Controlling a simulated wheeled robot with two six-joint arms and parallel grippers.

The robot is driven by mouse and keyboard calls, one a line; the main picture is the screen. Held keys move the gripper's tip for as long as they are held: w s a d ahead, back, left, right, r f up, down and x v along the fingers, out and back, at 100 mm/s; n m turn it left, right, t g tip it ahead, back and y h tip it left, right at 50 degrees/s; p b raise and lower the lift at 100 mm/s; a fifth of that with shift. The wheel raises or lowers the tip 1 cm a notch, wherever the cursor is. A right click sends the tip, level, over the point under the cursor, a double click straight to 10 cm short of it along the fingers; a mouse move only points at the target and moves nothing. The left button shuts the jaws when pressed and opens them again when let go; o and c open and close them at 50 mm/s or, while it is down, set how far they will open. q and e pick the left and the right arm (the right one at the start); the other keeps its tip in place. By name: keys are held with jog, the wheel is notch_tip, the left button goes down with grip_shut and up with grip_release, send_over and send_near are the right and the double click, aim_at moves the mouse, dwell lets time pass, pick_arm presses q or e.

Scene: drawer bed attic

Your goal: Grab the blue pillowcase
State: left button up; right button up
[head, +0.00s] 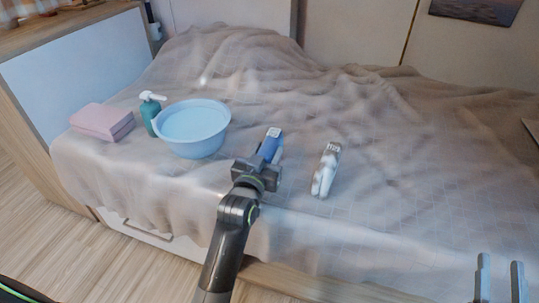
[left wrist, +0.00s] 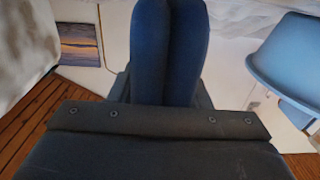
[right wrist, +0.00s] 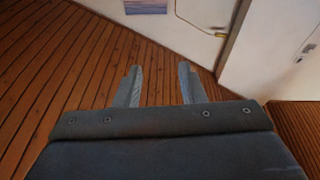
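The blue pillowcase (head: 269,146) is a narrow folded bundle with a white label on its top, near the middle of the bed. My left gripper (head: 257,172) is at its near end. In the left wrist view the pillowcase (left wrist: 170,50) shows as two blue folds filling the space between my fingers, which press on both sides. I cannot tell whether it touches the bed. My right gripper (head: 500,280) is open and empty at the lower right; its two separated fingers also show in the right wrist view (right wrist: 158,88).
A light blue basin (head: 195,130), a green pump bottle (head: 150,115) and pink folded cloth (head: 102,121) are on the bed (head: 420,150) to the left. A similar grey-white folded bundle (head: 326,170) stands just right of the pillowcase. The bed's right side is mostly clear.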

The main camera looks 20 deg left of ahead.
pick_arm(q)
jog(key=c, duration=0.7)
jog(key=shift+o, duration=0.2)
jog(key=shift+r, duration=0.15)
